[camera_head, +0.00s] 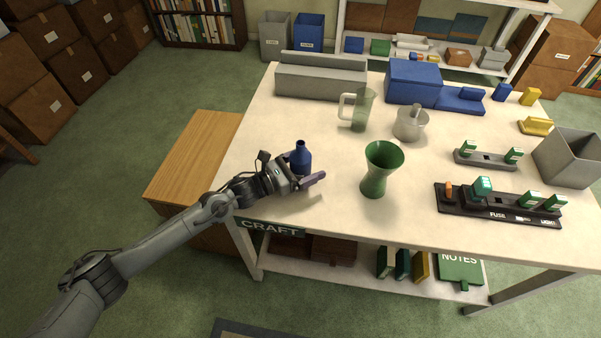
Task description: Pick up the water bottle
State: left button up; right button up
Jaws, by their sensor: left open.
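A dark blue bottle (301,157) with a narrow neck stands upright near the left front edge of the white craft table. My left gripper (306,177) comes in low from the left at the bottle's near side. It is open, with one finger in front of the bottle's lower part. The gripper hides the bottle's base and I cannot clearly see the other finger, nor whether the fingers touch the bottle. My right gripper is not in view.
A green flared vase (380,169) stands right of the bottle. Behind are a clear pitcher (362,109), a grey pot (410,124), a long grey box (320,77) and a blue box (413,84). A black fuse board (497,205) lies at right. A wooden cabinet (190,160) adjoins the table's left.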

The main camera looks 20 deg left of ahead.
pick_arm(q)
jog(key=c, duration=1.2)
jog(key=shift+r, duration=0.2)
